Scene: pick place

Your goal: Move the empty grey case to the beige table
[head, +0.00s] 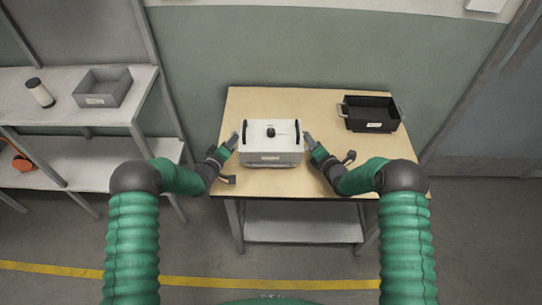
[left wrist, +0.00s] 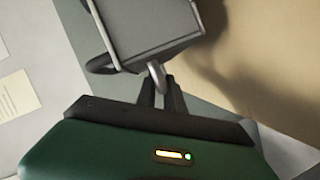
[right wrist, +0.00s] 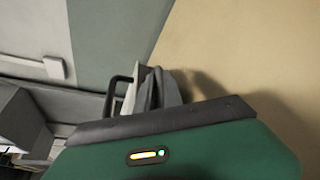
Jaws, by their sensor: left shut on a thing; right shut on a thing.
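A pale grey-white case (head: 271,157) with a black bar along each side is over the front middle of the beige table (head: 330,182). A small dark round thing shows in its top. My left gripper (head: 236,139) is shut at its left side and my right gripper (head: 308,138) at its right side. In the right wrist view my fingers (right wrist: 160,88) close on a pale edge beside a dark handle. In the left wrist view my fingers (left wrist: 160,92) meet a metal loop by a grey box. I cannot tell whether the case touches the table.
A black bin (head: 371,126) with pale handles sits at the table's back right. The table is clear behind the pale case.

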